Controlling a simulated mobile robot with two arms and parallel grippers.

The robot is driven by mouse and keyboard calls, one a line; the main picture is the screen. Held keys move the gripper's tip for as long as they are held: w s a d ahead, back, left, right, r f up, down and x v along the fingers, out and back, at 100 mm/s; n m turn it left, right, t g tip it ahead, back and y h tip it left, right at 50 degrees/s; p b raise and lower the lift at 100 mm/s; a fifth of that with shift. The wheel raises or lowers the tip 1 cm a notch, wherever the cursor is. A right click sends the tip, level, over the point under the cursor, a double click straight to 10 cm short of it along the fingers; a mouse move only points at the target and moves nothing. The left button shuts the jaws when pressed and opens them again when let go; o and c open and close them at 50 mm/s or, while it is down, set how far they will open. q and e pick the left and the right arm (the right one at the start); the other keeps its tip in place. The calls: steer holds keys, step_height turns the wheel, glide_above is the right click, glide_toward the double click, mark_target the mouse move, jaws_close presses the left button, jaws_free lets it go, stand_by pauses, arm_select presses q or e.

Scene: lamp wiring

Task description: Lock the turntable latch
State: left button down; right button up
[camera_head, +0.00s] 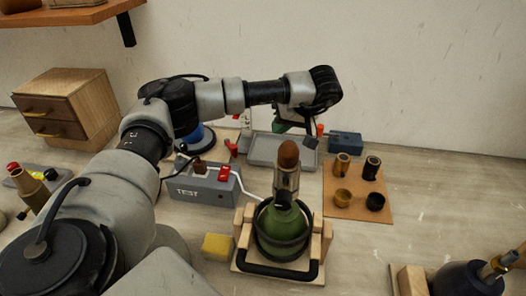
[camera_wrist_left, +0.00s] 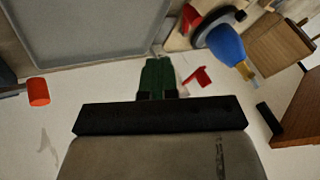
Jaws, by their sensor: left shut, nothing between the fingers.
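A blue lamp body stands on a round base at the back left in the head view (camera_head: 196,136), partly hidden behind my left arm. In the left wrist view the blue body (camera_wrist_left: 227,45) lies towards the upper right, with a red lever-like piece (camera_wrist_left: 190,17) beside its round base. I cannot tell for certain which part is the turntable latch. A second red piece (camera_wrist_left: 198,77) sits nearer the fingers. My left gripper (camera_head: 292,124) is shut and empty over the back of the table, by the grey tray. Its green fingers show in the wrist view (camera_wrist_left: 157,78), apart from the red pieces.
A grey tray (camera_head: 262,162), a grey TEST box (camera_head: 190,188) and a blue box (camera_head: 345,142) surround the area. A green lamp body (camera_head: 282,226) stands in a wooden cradle in front. A board (camera_head: 340,203) holds several sockets. A drawer cabinet (camera_head: 85,105) stands left.

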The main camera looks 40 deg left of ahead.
arm_select(q)
steer(key=x, duration=0.9)
steer(key=shift+s+a+f, duration=0.1)
steer(key=shift+a+f, duration=0.15)
steer(key=shift+a, duration=0.05)
steer(key=shift+s+a+f+p, duration=0.2)
steer(key=shift+s+a+p, duration=0.25)
steer(key=shift+s+a, duration=1)
arm_select(e)
steer(key=shift+s+a+r, duration=0.1)
steer(key=shift+a+r, duration=0.3)
arm_select(q)
steer(key=shift+d, duration=0.1)
steer(key=shift+s, duration=0.15)
arm_select(e)
steer(key=shift+s+r, duration=0.1)
